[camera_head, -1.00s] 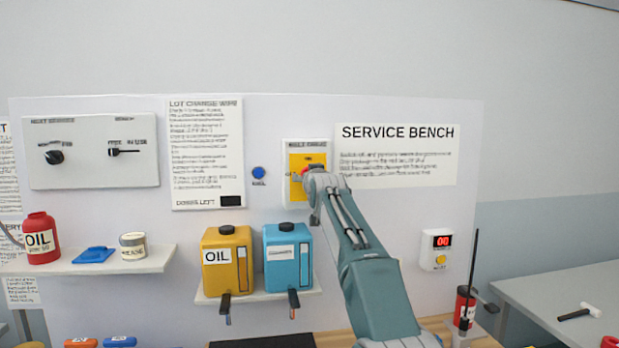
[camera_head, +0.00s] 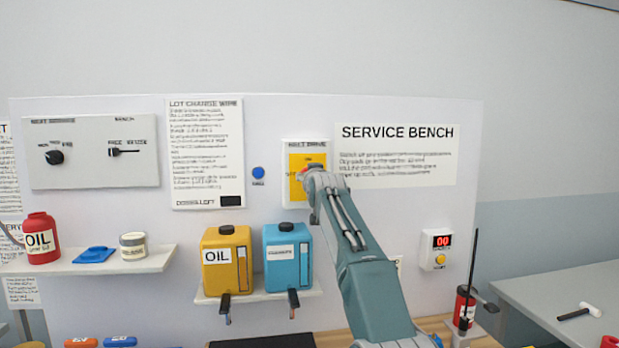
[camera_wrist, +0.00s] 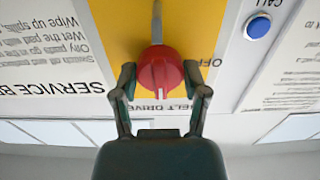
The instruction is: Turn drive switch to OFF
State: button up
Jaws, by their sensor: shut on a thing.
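The drive switch is a red rotary knob on a yellow plate (camera_head: 296,163) on the upright white panel. In the head view my arm hides most of it. In the wrist view the red knob (camera_wrist: 160,72) sits between the two fingers of my gripper (camera_wrist: 160,84). The fingers are shut on the knob's sides. The wrist picture is upside down, with the "BELT DRIVE" lettering partly covered by the knob and fingers.
A blue call button (camera_head: 258,172) is left of the switch. A yellow oil can (camera_head: 226,262) and a blue can (camera_head: 288,257) stand on a small shelf below. A counter box (camera_head: 436,249) is at lower right. The panel around the switch is flat.

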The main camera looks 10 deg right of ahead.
jog(key=n, duration=0.4)
jog(key=shift+n, duration=0.4)
jog(key=n, duration=0.4)
jog(key=shift+f, duration=0.1)
jog(key=n, duration=0.5)
jog(key=shift+n, duration=0.4)
jog(key=shift+w+f+n, duration=0.1)
jog(key=shift+f+n, duration=0.05)
jog(key=shift+n, duration=1.35)
jog(key=shift+f, duration=0.1)
jog(key=o, duration=1.1)
jog(key=shift+o, duration=0.2)
